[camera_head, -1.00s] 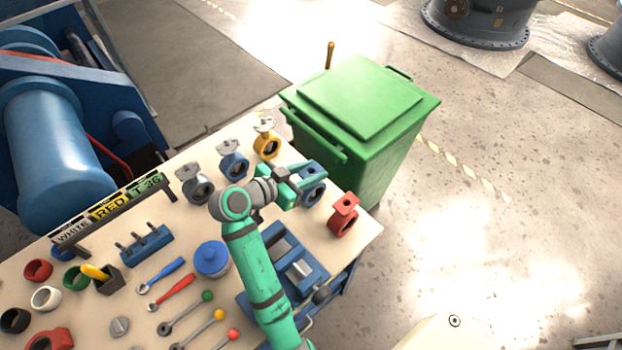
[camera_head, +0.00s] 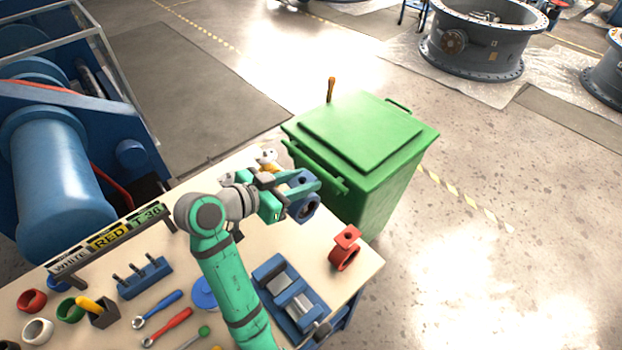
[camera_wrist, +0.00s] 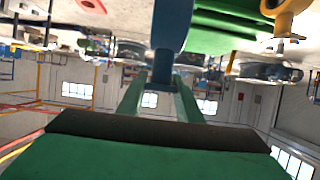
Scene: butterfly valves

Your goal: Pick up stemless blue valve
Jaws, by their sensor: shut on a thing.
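The stemless blue valve (camera_head: 304,205) is held up off the table, beside the green bin in the head view. My gripper (camera_head: 300,186) is shut on its upper part, and the ring hangs below the fingers. In the wrist view the blue valve (camera_wrist: 172,30) sits between the green fingers (camera_wrist: 160,95) at top centre. No stem shows on it. My arm and gripper hide part of the table and the other valves behind.
A red valve (camera_head: 345,248) stands at the table's right edge. A green bin (camera_head: 375,165) stands behind the table. A blue vise (camera_head: 290,290), a sign rack (camera_head: 105,240) and several tools and rings fill the table front and left.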

